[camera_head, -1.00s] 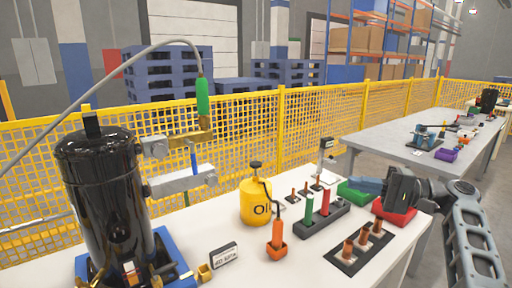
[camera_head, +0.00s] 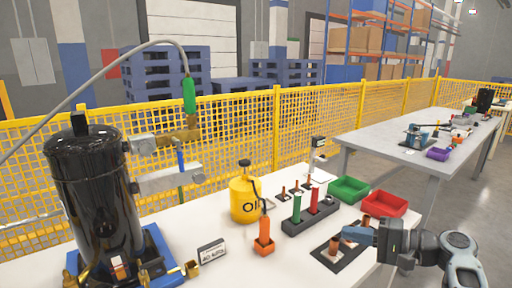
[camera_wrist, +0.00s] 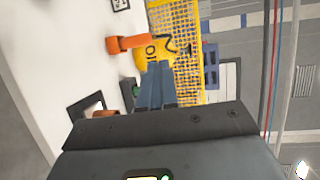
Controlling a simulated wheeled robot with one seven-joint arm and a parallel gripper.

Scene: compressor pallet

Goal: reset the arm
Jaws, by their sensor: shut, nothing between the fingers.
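My gripper (camera_head: 348,234) is at the right front of the white table in the head view, its blue fingers pointing left. It is over or close to the black tray with copper fittings (camera_head: 323,256), and partly covers it; the exact height is unclear. In the wrist view the two blue fingers (camera_wrist: 157,84) lie together with nothing between them. Beyond them appear the yellow oil can (camera_wrist: 154,52) and the orange holder (camera_wrist: 124,44).
The black compressor (camera_head: 95,195) stands at left on a blue base. The rack with green and red handles (camera_head: 310,219) is mid-table, with a green bin (camera_head: 349,190) and a red bin (camera_head: 384,203) behind my gripper. A yellow fence (camera_head: 235,135) runs behind; a second table (camera_head: 385,134) stands back right.

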